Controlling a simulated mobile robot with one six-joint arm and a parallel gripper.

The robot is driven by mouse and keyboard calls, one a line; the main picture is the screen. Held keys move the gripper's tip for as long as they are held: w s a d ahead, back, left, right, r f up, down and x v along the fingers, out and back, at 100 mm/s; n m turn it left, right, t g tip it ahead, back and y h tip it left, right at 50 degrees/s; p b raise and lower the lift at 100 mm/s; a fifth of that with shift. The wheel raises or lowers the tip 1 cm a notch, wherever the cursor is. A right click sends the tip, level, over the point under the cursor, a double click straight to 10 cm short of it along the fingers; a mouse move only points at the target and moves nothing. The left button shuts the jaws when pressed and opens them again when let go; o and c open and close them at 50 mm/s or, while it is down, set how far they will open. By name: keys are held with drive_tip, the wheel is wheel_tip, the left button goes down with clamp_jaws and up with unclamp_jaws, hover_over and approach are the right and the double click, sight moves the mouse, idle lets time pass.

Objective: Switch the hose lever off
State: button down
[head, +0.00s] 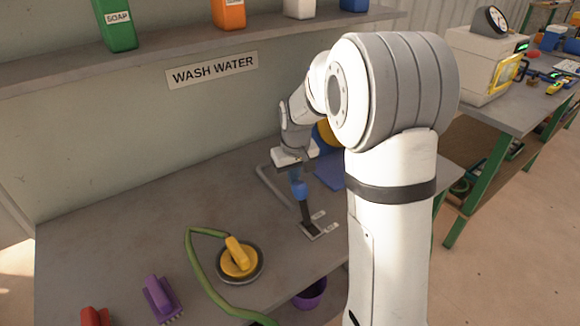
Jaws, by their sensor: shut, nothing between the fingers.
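What looks like the hose lever (305,210) stands on the bench at the middle, with a dark stem and a blue upper end. It rises from a small dark base plate with two pale labels (318,215), too small to read. My gripper (296,176) points down just above the lever's blue end, shut with nothing held. I cannot tell whether it touches the lever. The green hose (197,265) curves over the bench to the left of the lever.
A yellow-handled round tool (238,262) lies beside the hose. A purple brush (160,298) and a red object (95,317) are at the front left. A blue item (330,173) lies behind the lever, partly hidden by my arm. The bench's left part is clear.

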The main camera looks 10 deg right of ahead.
drive_tip(key=shift+s, duration=0.3)
drive_tip(key=shift+s+b, duration=0.1)
drive_tip(key=shift+b, duration=0.2)
